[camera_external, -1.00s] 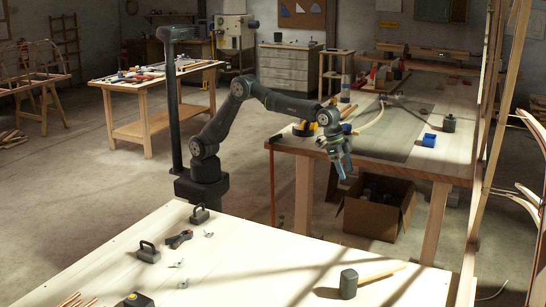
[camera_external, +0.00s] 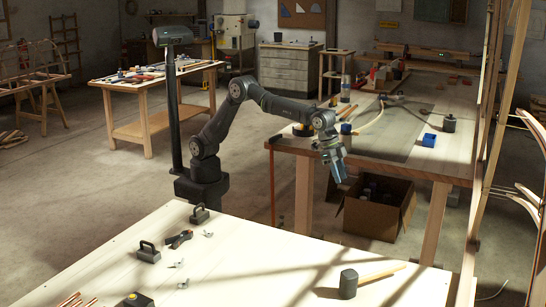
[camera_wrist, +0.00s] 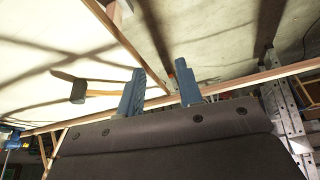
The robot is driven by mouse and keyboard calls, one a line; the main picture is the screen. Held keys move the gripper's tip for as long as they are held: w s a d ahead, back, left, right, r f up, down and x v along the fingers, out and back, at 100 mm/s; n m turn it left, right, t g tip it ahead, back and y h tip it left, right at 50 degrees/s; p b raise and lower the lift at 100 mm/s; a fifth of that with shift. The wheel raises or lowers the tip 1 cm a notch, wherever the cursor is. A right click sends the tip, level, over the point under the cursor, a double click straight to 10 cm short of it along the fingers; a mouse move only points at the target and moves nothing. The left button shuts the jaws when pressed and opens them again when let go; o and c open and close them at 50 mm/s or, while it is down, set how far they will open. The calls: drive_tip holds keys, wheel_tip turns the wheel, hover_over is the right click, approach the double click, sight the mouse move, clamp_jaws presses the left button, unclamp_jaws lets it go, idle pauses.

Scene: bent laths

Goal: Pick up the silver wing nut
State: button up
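Three small silver pieces that look like wing nuts lie apart on the pale tabletop (camera_external: 240,262). One (camera_external: 208,233) is beside the dark clamp-like tool, one (camera_external: 178,264) is nearer the middle of the left part, and one (camera_external: 183,284) is closest to the camera. They are too small to tell apart in detail. My gripper (camera_external: 339,177) hangs in the air beyond the table's far edge, well to the right of them, pointing down. In the wrist view my gripper (camera_wrist: 159,67) has its two blue-grey fingers apart with nothing between them. No wing nut can be made out there.
A mallet (camera_external: 348,283) lies at the table's right; it also shows in the wrist view (camera_wrist: 78,92). Two dark handled blocks (camera_external: 148,252) (camera_external: 199,214) and the clamp-like tool (camera_external: 180,238) lie near the nuts. A cardboard box (camera_external: 372,218) stands on the floor. The table's middle is clear.

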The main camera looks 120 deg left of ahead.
drive_tip(key=n+g, duration=0.2)
drive_tip(key=g, duration=0.2)
hover_over(209, 234)
drive_tip(key=s, duration=0.1)
drive_tip(key=shift+y, duration=0.3)
drive_tip(key=f, duration=1.2)
drive_tip(key=shift+s+d, duration=0.2)
drive_tip(key=shift+d, duration=0.15)
drive_tip(key=f, duration=0.4)
drive_tip(key=shift+s+a+f, duration=0.25)
drive_tip(key=shift+a+f, duration=0.15)
drive_tip(key=shift+f, duration=0.4)
clamp_jaws()
